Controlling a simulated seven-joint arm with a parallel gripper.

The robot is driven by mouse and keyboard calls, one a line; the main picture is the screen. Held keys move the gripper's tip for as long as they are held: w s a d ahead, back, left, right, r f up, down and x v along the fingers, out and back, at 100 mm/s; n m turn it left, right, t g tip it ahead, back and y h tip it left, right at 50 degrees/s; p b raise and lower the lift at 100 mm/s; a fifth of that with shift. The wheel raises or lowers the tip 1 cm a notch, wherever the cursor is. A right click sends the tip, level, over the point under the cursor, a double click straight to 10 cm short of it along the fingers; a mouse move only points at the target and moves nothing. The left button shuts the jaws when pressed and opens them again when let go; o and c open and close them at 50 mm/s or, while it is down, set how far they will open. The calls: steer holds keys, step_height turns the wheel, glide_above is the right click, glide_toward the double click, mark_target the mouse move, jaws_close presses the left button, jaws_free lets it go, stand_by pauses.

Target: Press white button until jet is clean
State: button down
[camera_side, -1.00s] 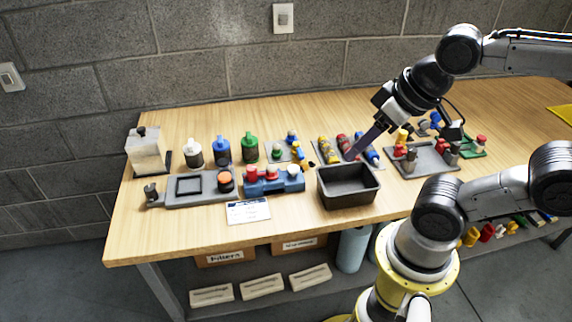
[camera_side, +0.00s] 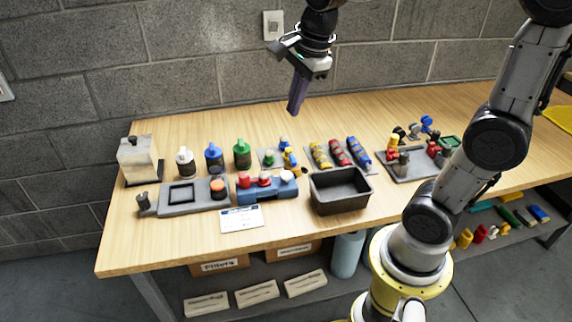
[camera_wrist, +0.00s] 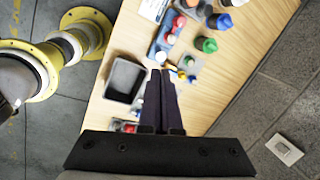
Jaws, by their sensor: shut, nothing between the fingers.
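My gripper (camera_side: 296,108) is shut and empty, raised high above the back of the table and pointing down. In the wrist view its dark fingers (camera_wrist: 160,75) lie side by side. A blue block (camera_side: 262,195) on the table carries two red-topped buttons and a white button (camera_side: 287,176) at its right end. The white button also shows in the wrist view (camera_wrist: 163,57), close to the fingertips in the picture. My gripper is well above the block, touching nothing. I cannot tell which thing is the jet.
A black bin (camera_side: 341,200) stands right of the blue block. A grey plate with an orange button (camera_side: 218,184) lies left. Behind stand white, blue and green bottles (camera_side: 242,154) and a pad with yellow, red and blue pieces (camera_side: 340,154).

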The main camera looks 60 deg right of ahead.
steer(key=w+d+f+m+g, duration=0.2)
steer(key=w+d+f+m, duration=0.2)
steer(key=w+f, duration=0.1)
steer(key=g, duration=0.1)
glide_above(286, 173)
step_height(286, 173, down, 5)
steer(key=shift+d+f+m+y, duration=0.1)
steer(key=shift+f+m+y, duration=0.1)
steer(key=shift+m+y, duration=0.1)
step_height(286, 173, down, 14)
stand_by(0.5)
steer(key=shift+f, duration=0.95)
